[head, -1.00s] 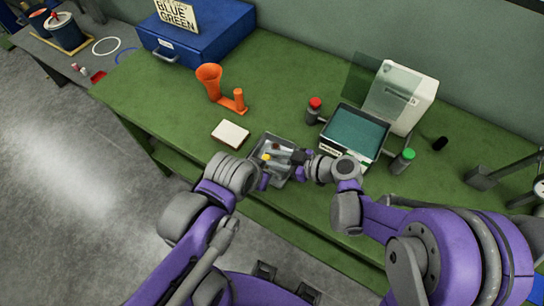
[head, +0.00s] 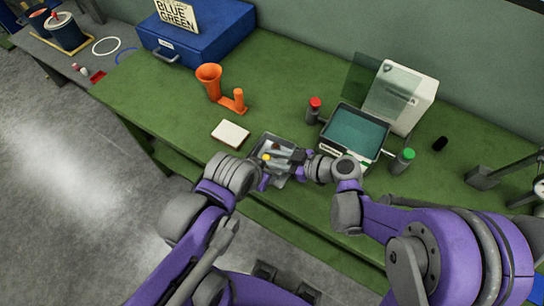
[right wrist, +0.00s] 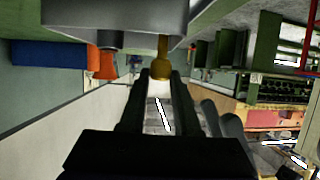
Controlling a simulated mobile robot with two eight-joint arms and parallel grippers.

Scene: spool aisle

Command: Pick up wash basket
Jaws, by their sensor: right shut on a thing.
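The wash basket (head: 262,143) is a small grey open tray at the front edge of the green bench. A yellow-topped part, a reddish-brown part and grey parts show inside it. My right gripper (head: 297,157) is at the basket's right side and shut on it; the fingers hide the exact hold. In the right wrist view, the dark fingers (right wrist: 158,85) point at a brass-yellow knob-ended part (right wrist: 162,58). My left gripper (head: 264,182) is at the basket's front left corner; its fingertips are too small and covered to read.
A teal-filled tank (head: 354,132) with a white housing (head: 409,97) stands right of the basket, between a red-capped bottle (head: 313,112) and a green-capped bottle (head: 402,161). A white pad (head: 230,133) and orange funnel stand (head: 211,82) are to the left. The bench's back middle is clear.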

